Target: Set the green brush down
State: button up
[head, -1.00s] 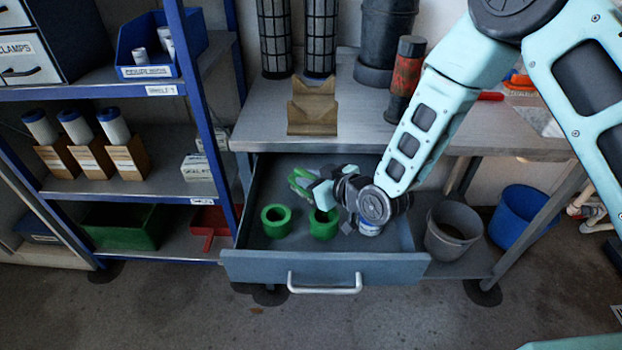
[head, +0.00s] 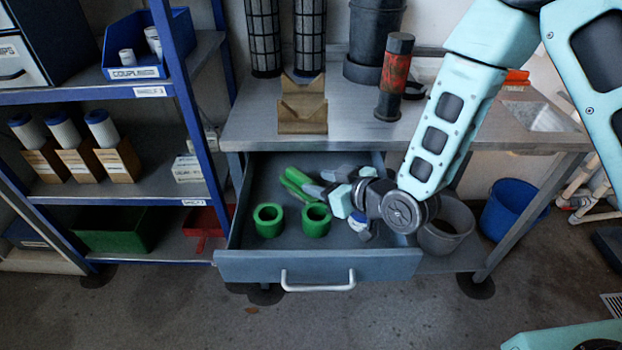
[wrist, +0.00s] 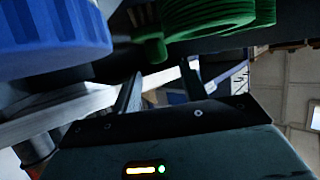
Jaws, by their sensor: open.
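The green brush (head: 296,184) lies in the open drawer, toward its back, behind two green rings (head: 268,219) (head: 316,219). In the wrist view a ridged green body with a short stub, which looks like the brush (wrist: 215,18), is just beyond my fingertips. My gripper (head: 328,182) is low over the drawer, just right of the brush, pointing left. Its fingers are apart in the wrist view (wrist: 161,68), with nothing clamped between them. Whether a fingertip still touches the brush I cannot tell. My wrist hides the drawer's right part.
The drawer (head: 318,266) is pulled out below the workbench (head: 245,128). A blue-capped jar (head: 363,229) is in it below my wrist; its blue ridged cap (wrist: 50,35) is close in the wrist view. A grey bucket (head: 447,232) and blue bucket (head: 508,210) stand to the right.

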jog(key=shift+s+d+r, duration=0.2)
jog(key=shift+s+d, duration=0.05)
jog(key=shift+s, duration=0.05)
jog(key=shift+s+a+r+g, duration=0.2)
jog(key=shift+s+r+g, duration=0.1)
jog(key=shift+r+g, duration=0.2)
jog(key=s+d+r+g+h, duration=0.3)
jog(key=s+r, duration=0.1)
jog(key=s, duration=0.4)
jog(key=s+d+r+g+h, duration=0.2)
jog(key=s+d+r+g, duration=0.1)
jog(key=s, duration=0.5)
jog(key=s+d+r+m+g+h, duration=0.1)
jog(key=s+d+r+g+h, duration=0.2)
jog(key=s, duration=0.6)
jog(key=shift+d+r+h, duration=0.25)
jog(key=shift+r+h, duration=0.05)
jog(key=shift+r, duration=0.65)
notch_tip(320, 180, up, 14)
jog(key=p, duration=1.4)
